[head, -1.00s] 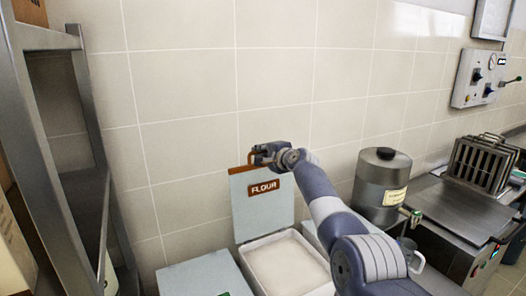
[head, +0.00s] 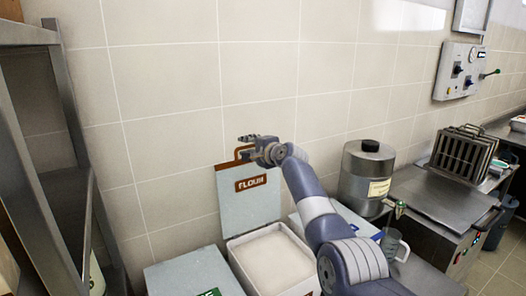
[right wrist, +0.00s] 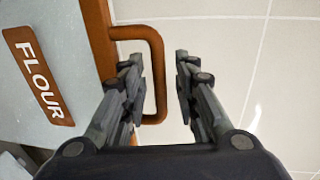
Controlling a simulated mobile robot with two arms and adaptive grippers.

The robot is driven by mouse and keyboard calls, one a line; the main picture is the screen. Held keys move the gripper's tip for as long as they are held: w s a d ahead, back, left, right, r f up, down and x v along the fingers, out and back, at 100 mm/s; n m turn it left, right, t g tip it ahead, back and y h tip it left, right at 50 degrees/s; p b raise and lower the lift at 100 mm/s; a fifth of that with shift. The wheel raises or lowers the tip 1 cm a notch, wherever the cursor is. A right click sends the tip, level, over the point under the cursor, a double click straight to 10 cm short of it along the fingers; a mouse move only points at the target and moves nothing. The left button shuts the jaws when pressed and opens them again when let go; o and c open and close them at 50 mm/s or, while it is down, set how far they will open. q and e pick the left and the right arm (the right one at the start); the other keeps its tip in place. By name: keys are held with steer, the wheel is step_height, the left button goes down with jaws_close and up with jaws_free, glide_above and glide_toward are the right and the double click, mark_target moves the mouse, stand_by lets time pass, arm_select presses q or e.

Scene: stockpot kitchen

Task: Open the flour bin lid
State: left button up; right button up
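The flour bin (head: 232,262) stands by the wall with its lid (head: 240,207) up, near upright against the tiles, and white flour (head: 272,258) shows inside. The lid has a brown FLOUR label (head: 251,183) and a brown handle (head: 240,152) on its top edge. My right gripper (head: 246,147) is at that handle with its fingers apart. In the right wrist view, the handle (right wrist: 158,70) has its outer bar between the open fingers (right wrist: 160,88), with a gap to the right finger; the left finger overlaps the loop. My left gripper is not in view.
A second, closed bin (head: 190,275) stands left of the flour bin. A metal shelf rack (head: 60,120) is at the far left. A steel pot (head: 367,178), a jug (head: 392,243) and a metal counter (head: 440,198) are on the right, near my arm.

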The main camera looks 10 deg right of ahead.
steer(key=v, duration=1.1)
steer(key=shift+s, duration=0.15)
stand_by(0.4)
